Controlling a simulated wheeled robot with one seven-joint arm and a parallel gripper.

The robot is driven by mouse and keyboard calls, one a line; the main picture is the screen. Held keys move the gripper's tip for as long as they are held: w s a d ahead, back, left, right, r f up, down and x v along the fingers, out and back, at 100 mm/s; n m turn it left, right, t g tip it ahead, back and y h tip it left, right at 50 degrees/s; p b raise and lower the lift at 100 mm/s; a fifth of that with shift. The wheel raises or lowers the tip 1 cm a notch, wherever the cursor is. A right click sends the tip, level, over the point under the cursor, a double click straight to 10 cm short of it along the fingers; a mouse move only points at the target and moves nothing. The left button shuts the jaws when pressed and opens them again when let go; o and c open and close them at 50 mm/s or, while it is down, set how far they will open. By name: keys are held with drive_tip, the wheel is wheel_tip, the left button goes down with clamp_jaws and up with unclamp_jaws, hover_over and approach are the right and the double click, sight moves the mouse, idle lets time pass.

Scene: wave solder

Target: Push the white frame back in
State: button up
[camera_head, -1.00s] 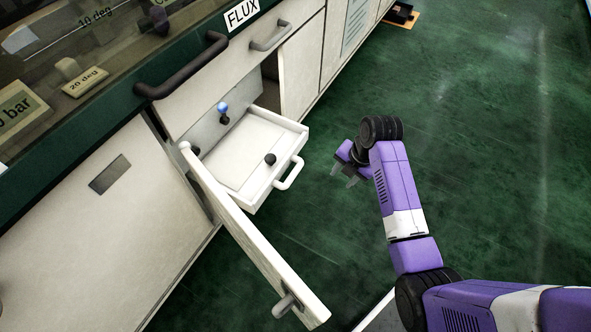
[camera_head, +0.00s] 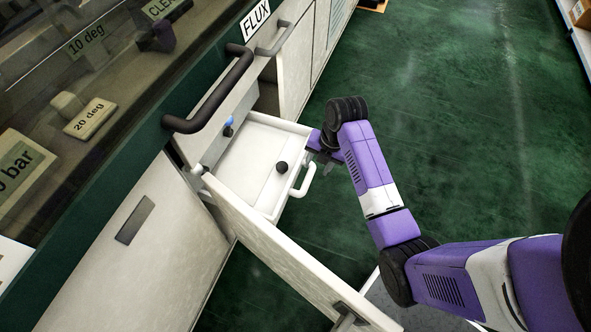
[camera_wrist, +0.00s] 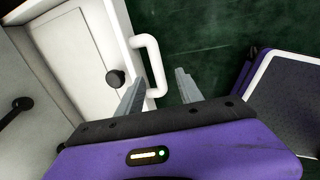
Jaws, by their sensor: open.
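The white frame (camera_head: 268,168) is a shallow white tray, pulled out of the cabinet below the FLUX label. It has a white loop handle (camera_head: 304,181) on its front and a black knob (camera_head: 281,167) inside. In the wrist view the handle (camera_wrist: 152,66) lies just ahead of my gripper (camera_wrist: 160,88). The two grey fingers are apart with nothing held. In the head view my gripper (camera_head: 326,160) is beside the tray's front right, partly hidden by my arm.
An open cabinet door (camera_head: 290,252) swings out in front of the tray's near side. A dark bar handle (camera_head: 212,97) runs above the tray. A blue-topped knob (camera_head: 228,127) sits at the tray's back. Green floor (camera_head: 440,110) to the right is clear.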

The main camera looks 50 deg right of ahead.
sight(309, 177)
drive_tip(key=f+b, duration=0.1)
drive_tip(key=f, duration=0.1)
drive_tip(key=w+f, duration=0.1)
drive_tip(key=f, duration=0.2)
drive_tip(key=w+f+b, duration=0.1)
drive_tip(key=f, duration=0.1)
drive_tip(key=shift+a+f+b, duration=0.3)
drive_tip(key=shift+a+b, duration=0.05)
drive_tip(key=shift+a, duration=0.05)
clamp_jaws()
idle(1.2)
